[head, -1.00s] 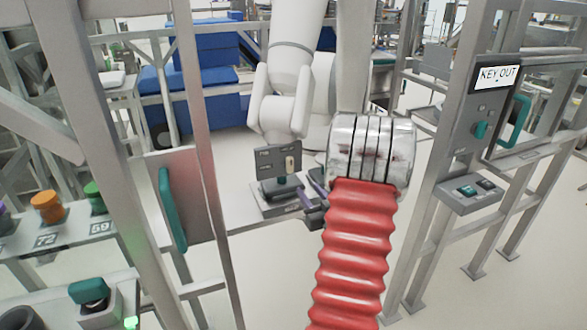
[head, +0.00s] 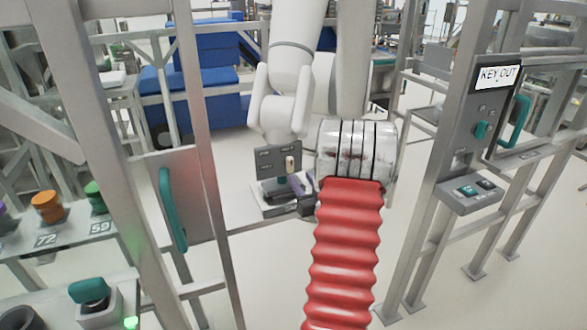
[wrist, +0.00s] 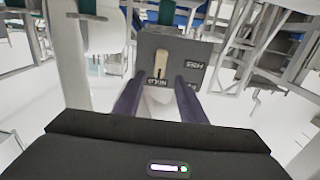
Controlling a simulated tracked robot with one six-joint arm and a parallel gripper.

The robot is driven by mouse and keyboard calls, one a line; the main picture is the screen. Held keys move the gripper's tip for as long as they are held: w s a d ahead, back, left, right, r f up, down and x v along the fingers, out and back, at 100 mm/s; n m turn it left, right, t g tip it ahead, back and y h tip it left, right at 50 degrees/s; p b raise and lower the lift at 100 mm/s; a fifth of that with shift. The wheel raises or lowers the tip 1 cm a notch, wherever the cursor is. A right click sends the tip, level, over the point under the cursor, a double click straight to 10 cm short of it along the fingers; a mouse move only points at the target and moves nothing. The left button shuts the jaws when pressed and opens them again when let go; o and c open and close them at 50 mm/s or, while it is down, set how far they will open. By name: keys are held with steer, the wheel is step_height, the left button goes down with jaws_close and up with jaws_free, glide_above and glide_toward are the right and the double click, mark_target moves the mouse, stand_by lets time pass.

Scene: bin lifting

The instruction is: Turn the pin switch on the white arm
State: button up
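The white arm (head: 290,80) hangs down in the middle of the head view. A dark grey switch panel (head: 265,160) is at its lower end, with a small beige pin switch (head: 289,162) standing lengthwise. In the wrist view the panel (wrist: 192,48) has the beige switch (wrist: 161,62) near its middle. An upside-down label, seemingly HOLD, is by the switch, and another label is to its right. My gripper (wrist: 158,82) is open, its two purple fingers on either side of the switch's line. Whether they touch the panel cannot be told. In the head view my gripper (head: 299,185) is just below the panel, partly hidden.
A metal post frame with a teal handle (head: 172,208) stands to the left. A key panel (head: 480,120) marked KEY OUT stands to the right. Blue bins (head: 205,95) are behind. Pale floor is open between the frames.

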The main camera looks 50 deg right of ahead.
mark_target(292, 166)
steer(key=x, duration=0.8)
steer(key=shift+w+d, duration=0.1)
steer(key=shift+w, duration=0.05)
steer(key=shift+c, duration=0.5)
jaws_close()
steer(key=shift+d, duration=0.15)
